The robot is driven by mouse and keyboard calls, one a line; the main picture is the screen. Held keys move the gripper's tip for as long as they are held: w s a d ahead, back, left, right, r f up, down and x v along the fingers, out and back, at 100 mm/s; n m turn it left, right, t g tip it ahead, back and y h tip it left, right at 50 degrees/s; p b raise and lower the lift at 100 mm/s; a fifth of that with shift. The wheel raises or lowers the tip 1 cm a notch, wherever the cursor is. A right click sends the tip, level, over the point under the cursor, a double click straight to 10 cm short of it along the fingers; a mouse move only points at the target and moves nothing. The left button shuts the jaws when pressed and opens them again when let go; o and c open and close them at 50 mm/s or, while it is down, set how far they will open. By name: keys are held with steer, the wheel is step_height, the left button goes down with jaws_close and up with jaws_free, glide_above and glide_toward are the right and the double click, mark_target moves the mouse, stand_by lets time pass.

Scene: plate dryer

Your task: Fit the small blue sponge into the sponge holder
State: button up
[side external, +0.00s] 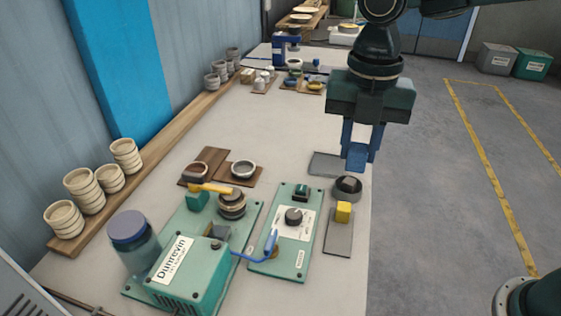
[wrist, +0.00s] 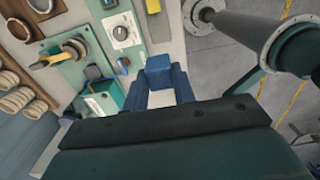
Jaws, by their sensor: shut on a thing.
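My gripper (side external: 359,158) has blue fingers and hangs above the right edge of the bench. It is shut on the small blue sponge (side external: 357,152), held at the fingertips and clear of the bench. In the wrist view the sponge (wrist: 158,62) sits between the blue fingertips. A round dark dish (side external: 347,194) with a dark block in it stands below and slightly left of the gripper. I cannot tell for sure whether this dish is the sponge holder. It cannot be made out in the wrist view.
A yellow block (side external: 343,211) stands on a grey plate (side external: 338,238) near the dish. Another flat grey plate (side external: 324,164) lies beside the gripper. A green panel with a dial (side external: 293,216) and a green machine (side external: 187,275) are to the left.

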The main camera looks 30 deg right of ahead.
steer(key=w+a+r, duration=0.3)
steer(key=w+a, duration=0.5)
steer(key=a, duration=0.1)
glide_above(219, 231)
steer(key=shift+r, duration=0.2)
stand_by(0.8)
steer(key=shift+f, duration=0.1)
steer(key=shift+f, duration=9.9)
steer(key=shift+f, duration=0.3)
steer(key=o, duration=0.9)
steer(key=shift+o, duration=0.2)
